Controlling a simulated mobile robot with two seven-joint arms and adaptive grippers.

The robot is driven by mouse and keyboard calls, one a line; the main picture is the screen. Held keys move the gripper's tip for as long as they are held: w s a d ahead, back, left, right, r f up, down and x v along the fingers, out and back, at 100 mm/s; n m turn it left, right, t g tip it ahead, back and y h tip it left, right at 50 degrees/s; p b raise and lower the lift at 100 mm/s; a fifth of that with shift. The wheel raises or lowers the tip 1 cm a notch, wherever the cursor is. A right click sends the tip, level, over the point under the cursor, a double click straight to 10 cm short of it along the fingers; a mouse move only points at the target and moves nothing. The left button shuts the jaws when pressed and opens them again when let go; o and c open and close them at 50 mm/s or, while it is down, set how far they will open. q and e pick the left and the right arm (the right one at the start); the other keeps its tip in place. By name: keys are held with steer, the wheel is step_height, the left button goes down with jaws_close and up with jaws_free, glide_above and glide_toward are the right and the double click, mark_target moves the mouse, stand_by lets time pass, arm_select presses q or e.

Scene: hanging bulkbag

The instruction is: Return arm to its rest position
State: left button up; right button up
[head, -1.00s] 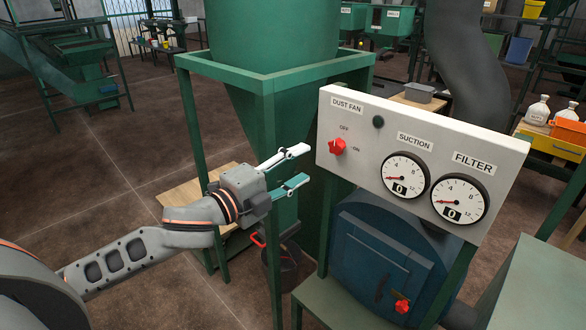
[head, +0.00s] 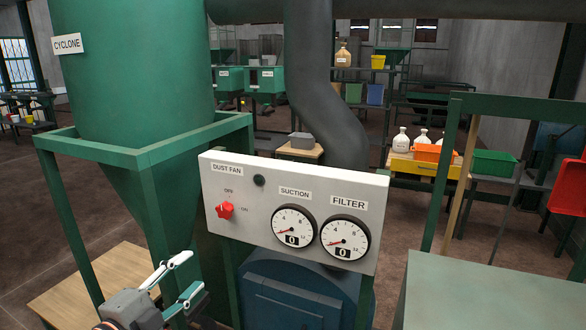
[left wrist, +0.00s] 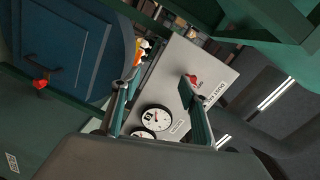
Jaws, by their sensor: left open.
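My left gripper (head: 182,285) is at the lower left of the head view, its two fingers apart and nothing between them. It is in front of and below the left end of the grey control panel (head: 270,248). The panel carries a red dust fan knob (head: 225,210), a suction gauge (head: 293,227) and a filter gauge (head: 344,238); both gauges read 0. In the left wrist view the open fingers (left wrist: 160,92) frame the panel, with the red knob (left wrist: 192,80) near one finger; contact cannot be told. My right gripper is in neither view.
The green cyclone (head: 135,70) and its frame (head: 150,152) stand behind my left gripper. A blue round-bodied machine (head: 300,295) sits under the panel. A green-grey table (head: 500,285) is at the lower right. Shelves with bottles and bins (head: 425,160) stand farther back.

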arm_select(q)
steer(key=s+f+n+g+y, duration=0.15)
steer(key=s+f+n, duration=0.25)
steer(key=f, duration=0.8)
steer(key=s+f+n+g+y, duration=0.15)
steer(key=s+f+n, duration=0.25)
steer(key=f, duration=0.7)
steer(key=s+d+f+n+g, duration=0.2)
steer(key=s+f+n, duration=0.4)
steer(key=s+f, duration=0.7)
step_height(320, 180, down, 2)
steer(key=shift+s+d+f+g, duration=0.1)
steer(key=shift+s+d+g, duration=0.15)
steer(key=shift+d+g, duration=0.15)
